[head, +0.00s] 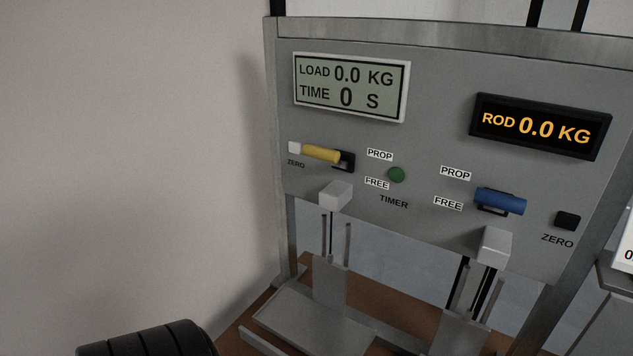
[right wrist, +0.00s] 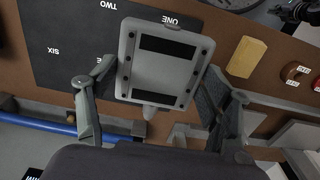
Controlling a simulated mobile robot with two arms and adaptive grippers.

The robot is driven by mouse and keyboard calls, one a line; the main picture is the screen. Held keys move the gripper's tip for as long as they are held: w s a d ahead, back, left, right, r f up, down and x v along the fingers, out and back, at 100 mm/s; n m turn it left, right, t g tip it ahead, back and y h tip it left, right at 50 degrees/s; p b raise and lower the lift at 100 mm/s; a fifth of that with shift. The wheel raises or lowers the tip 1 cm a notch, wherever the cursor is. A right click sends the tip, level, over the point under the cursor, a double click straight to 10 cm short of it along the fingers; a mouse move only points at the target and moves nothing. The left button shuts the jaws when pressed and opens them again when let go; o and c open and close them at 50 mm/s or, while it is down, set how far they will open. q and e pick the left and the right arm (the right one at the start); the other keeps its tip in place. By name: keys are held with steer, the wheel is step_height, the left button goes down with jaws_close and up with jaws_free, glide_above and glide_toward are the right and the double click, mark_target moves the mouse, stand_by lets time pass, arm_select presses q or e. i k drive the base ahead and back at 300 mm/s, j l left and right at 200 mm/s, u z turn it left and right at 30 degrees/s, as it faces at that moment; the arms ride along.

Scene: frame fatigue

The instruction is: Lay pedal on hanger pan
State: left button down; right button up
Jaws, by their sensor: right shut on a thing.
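My right gripper (right wrist: 157,95) is shut on the pedal (right wrist: 160,65), a grey rectangular plate with two black strips, dark bolts and a short stub at its lower edge. The gripper's fingers stand on either side of it. In the head view, two grey hangers hang below the machine's panel. The left one has a broad flat pan (head: 300,322); the right one (head: 455,335) is partly cut off. Neither is labelled as the hanger pan. The visible part of the left pan is bare. A dark claw-like shape, apparently my left gripper (right wrist: 293,12), shows small at the right wrist view's top right corner.
The panel (head: 430,120) carries LOAD and ROD displays, both at 0.0, a yellow lever (head: 322,154) and a blue lever (head: 500,201). In the right wrist view, a dark numbered mat (right wrist: 70,30), a tan block (right wrist: 247,57) and a blue bar (right wrist: 40,124) lie around the pedal.

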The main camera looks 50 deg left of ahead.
mark_target(326, 330)
steer(key=k+j+u, duration=0.3)
steer(key=u, duration=1.5)
steer(key=k+j, duration=0.05)
steer(key=j, duration=0.05)
